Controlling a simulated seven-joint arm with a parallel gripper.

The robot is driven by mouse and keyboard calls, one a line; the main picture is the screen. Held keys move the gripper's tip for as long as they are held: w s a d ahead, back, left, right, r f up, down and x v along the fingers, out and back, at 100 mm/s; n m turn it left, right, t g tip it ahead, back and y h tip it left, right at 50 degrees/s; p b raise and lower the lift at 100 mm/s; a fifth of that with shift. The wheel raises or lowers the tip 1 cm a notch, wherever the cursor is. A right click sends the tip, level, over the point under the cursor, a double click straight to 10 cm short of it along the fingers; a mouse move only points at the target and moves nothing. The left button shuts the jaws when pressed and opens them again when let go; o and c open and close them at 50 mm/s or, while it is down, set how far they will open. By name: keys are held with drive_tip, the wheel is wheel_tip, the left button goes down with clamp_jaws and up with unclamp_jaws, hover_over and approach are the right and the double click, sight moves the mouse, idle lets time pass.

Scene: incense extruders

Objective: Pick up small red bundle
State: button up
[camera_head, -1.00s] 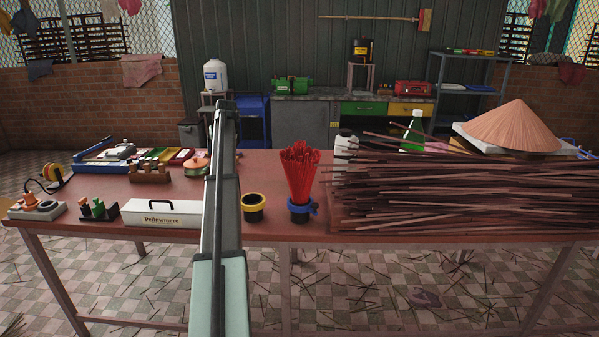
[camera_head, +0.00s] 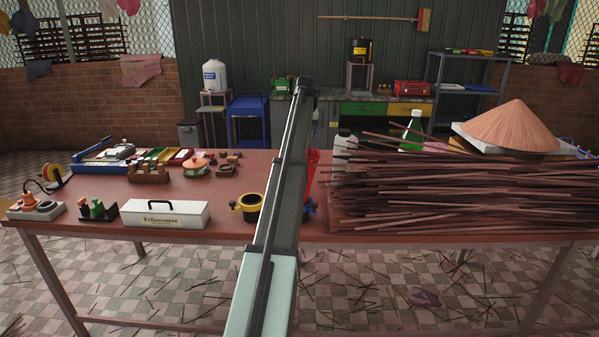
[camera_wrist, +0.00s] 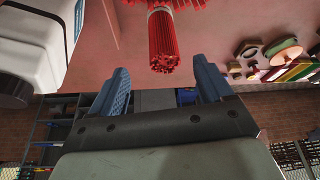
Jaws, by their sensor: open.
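The small red bundle (camera_wrist: 163,42) is a tight round bunch of red sticks, seen with its stick ends toward me in the wrist view. More red sticks show behind it at the top edge. My gripper (camera_wrist: 161,82) is open and empty, its two blue fingers apart. The bundle appears ahead of the gap between the fingertips, with no finger touching it.
A yellow-ringed black cup (camera_head: 247,205) stands left of my arm, near a white case (camera_head: 166,214). A pile of brown sticks (camera_head: 460,195) fills the table's right side. A white bottle with a dark cap (camera_wrist: 35,45) is close at left in the wrist view.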

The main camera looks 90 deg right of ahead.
drive_tip(key=x, duration=1.1)
drive_tip(key=shift+w+d, duration=0.2)
drive_tip(key=shift+w, duration=0.15)
drive_tip(key=shift+c, duration=0.5)
clamp_jaws()
